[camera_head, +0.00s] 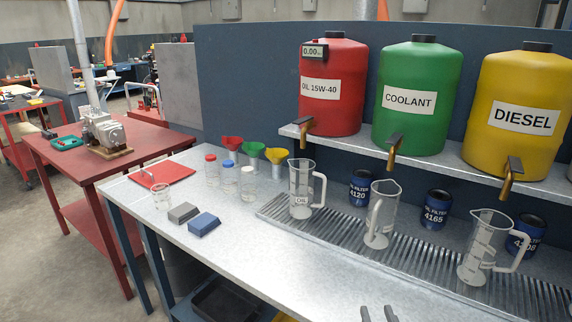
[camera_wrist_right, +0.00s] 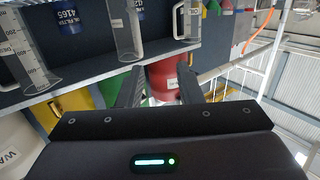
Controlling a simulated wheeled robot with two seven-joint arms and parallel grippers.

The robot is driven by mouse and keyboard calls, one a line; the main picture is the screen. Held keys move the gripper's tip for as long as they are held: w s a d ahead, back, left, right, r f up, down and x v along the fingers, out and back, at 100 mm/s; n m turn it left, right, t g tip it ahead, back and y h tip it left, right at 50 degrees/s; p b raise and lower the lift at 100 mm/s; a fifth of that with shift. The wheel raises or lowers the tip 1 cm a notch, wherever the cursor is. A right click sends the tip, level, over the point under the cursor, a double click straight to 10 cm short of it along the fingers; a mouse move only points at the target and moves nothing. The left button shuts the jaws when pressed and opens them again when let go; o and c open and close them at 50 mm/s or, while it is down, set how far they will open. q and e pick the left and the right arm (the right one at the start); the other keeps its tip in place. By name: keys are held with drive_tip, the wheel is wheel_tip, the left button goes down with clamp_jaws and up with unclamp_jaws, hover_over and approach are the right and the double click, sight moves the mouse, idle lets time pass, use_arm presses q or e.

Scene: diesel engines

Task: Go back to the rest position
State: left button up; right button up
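My right gripper (camera_head: 378,314) shows only as two dark fingertips at the bottom edge of the head view, over the front of the metal workbench (camera_head: 262,238). In the right wrist view its two fingers (camera_wrist_right: 160,88) are spread apart with nothing held between them. It is clear of the measuring jugs, the nearest being the middle jug (camera_head: 381,215) and the right jug (camera_head: 484,248). My left gripper is not in view.
A left jug (camera_head: 301,190) and several blue oil filters (camera_head: 434,209) stand by the slotted drain. Red (camera_head: 333,88), green (camera_head: 419,97) and yellow (camera_head: 524,95) drums sit on the shelf. Blue (camera_head: 204,224) and grey (camera_head: 184,212) blocks lie left. The bench's front middle is clear.

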drive_tip(key=s+d+f+n+g, duration=0.2)
drive_tip(key=s+d+f+g, duration=0.1)
drive_tip(key=s+f+g, duration=1)
wheel_tip(320, 180, down, 26)
drive_tip(key=s+g, duration=0.1)
drive_tip(key=g, duration=0.1)
drive_tip(key=s+d+f+g, duration=0.1)
drive_tip(key=s+d+f, duration=0.2)
drive_tip(key=s+f, duration=1.8)
